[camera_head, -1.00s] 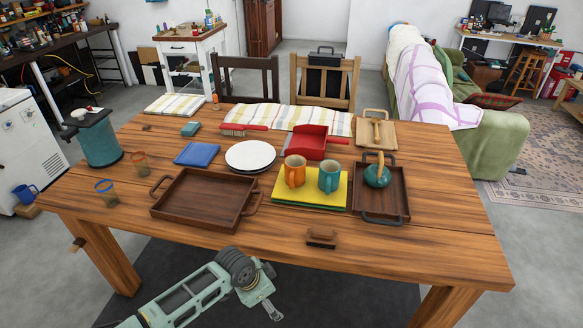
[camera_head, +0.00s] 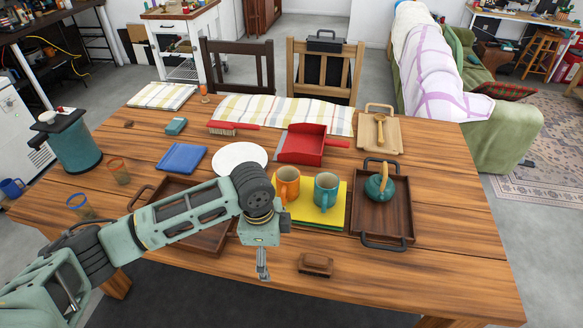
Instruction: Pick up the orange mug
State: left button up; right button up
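The orange mug (camera_head: 287,185) stands upright on a yellow board or cloth stack (camera_head: 331,214) on the wooden table. A teal mug (camera_head: 326,193) stands just to its right. My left gripper (camera_head: 262,270) hangs downward over the front part of the table, below and left of the orange mug in the picture and apart from it. Its fingers look narrow and close together, and I cannot tell whether they are open. My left arm covers much of the dark wooden tray. My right gripper is not in view.
A red dustpan (camera_head: 303,144) and white plates (camera_head: 239,158) lie behind. A small brown brush-like block (camera_head: 315,265) lies in front. Free wood (camera_head: 440,275) shows at front right.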

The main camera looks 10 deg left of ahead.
aim_at(287, 177)
jog(key=i, duration=0.9)
